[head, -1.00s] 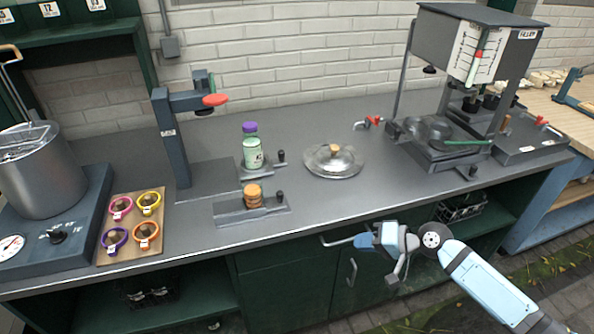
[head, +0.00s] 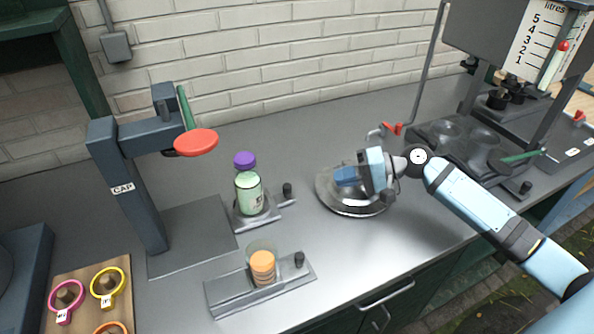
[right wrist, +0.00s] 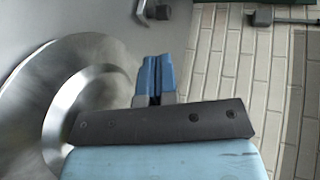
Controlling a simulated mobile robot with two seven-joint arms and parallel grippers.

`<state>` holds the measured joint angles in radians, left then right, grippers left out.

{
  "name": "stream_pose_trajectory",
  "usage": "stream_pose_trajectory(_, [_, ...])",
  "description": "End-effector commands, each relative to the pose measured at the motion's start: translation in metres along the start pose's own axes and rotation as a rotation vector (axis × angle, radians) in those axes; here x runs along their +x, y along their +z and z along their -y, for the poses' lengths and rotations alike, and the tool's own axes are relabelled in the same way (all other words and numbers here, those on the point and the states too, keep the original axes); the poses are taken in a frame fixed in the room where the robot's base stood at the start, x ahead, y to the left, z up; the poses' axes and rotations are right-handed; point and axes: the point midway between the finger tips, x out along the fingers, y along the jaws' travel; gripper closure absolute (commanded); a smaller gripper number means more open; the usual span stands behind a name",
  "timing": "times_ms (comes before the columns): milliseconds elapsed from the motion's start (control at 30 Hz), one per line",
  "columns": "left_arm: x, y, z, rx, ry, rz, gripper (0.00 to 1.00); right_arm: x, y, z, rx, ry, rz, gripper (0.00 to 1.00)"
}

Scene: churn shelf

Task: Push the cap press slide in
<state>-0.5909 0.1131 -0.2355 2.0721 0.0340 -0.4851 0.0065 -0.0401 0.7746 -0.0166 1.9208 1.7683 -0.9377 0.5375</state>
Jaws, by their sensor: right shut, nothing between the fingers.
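The cap press (head: 133,190) is a dark post marked CAP with a green lever and a red round pad (head: 196,142). Its slide (head: 253,219) lies to the right of the press base, with a black knob (head: 287,189) at its right end. My left gripper is not in view.
The round metal lid (head: 352,203) lies on the counter under my right gripper. A clear tube of orange caps (head: 262,266) stands on a second rail (head: 225,293) in front. The filler stand (head: 545,125) is at the right.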

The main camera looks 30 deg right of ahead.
Motion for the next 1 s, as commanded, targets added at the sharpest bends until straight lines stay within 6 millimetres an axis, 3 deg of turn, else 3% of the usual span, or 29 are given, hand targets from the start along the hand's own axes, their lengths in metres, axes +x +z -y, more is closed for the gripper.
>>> stream_pose_trajectory(200, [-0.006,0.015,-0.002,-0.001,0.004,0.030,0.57,0.025,0.000,0.001,-0.003,-0.002,0.001,1.00])
stream_pose_trajectory(600, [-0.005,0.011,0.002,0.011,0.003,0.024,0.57,0.090,0.000,0.000,0.000,-0.001,-0.001,1.00])
stream_pose_trajectory(1000, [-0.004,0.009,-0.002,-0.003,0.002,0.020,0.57,0.099,0.000,0.000,0.000,0.000,-0.002,1.00])
